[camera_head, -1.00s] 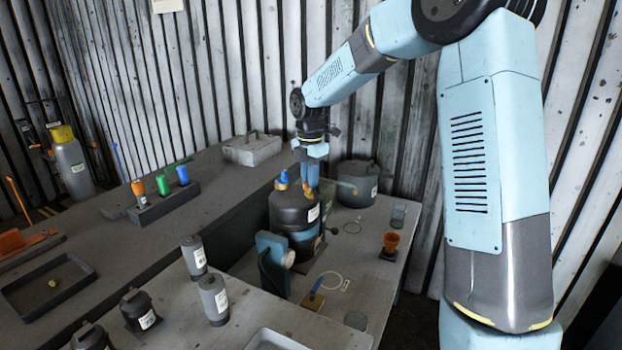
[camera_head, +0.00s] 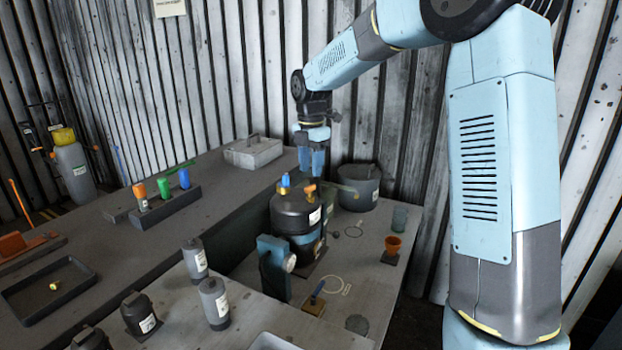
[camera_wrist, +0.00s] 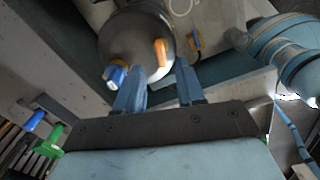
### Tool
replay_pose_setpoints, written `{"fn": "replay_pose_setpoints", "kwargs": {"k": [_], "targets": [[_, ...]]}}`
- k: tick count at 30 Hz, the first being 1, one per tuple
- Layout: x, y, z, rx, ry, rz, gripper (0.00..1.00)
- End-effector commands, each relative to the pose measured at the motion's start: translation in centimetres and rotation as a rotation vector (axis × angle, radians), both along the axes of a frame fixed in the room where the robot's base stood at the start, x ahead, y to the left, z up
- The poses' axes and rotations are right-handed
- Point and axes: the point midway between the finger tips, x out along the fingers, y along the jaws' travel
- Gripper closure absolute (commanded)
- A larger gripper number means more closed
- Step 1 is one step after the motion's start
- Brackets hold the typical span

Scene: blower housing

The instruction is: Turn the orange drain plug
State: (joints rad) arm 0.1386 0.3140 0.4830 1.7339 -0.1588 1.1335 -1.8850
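The dark round housing (camera_head: 298,214) stands upright on the bench and carries an orange plug (camera_head: 310,190) and a blue plug (camera_head: 284,181) on its top. In the wrist view the orange plug (camera_wrist: 160,52) shows as an upright bar, with the blue plug (camera_wrist: 116,76) to its left. My gripper (camera_head: 314,173) points down just above the orange plug, apart from it. In the wrist view my gripper (camera_wrist: 160,88) has its two blue fingers spread with nothing between them. The plug's lower end is hidden in the housing.
A grey pot (camera_head: 359,186) stands close behind the housing on the right. A blue bracket with a gauge (camera_head: 273,265) stands in front. A rack (camera_head: 168,206) with orange, green and blue pieces is at the left.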

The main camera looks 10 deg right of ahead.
Motion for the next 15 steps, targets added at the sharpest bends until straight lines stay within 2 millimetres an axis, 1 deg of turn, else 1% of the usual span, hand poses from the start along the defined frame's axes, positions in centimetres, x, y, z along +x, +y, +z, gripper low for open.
{"fn": "replay_pose_setpoints", "kwargs": {"k": [1, 6, 10, 15], "targets": [[0.0, 0.0, 1.1, 0.0, -0.003, 0.0, 0.62], [0.0, 0.1, 4.4, 0.002, -0.002, 0.0, 0.62], [0.0, 0.1, 6.4, 0.001, -0.001, 0.0, 0.62], [0.0, 0.0, 8.0, 0.0, 0.0, 0.001, 0.62]]}}
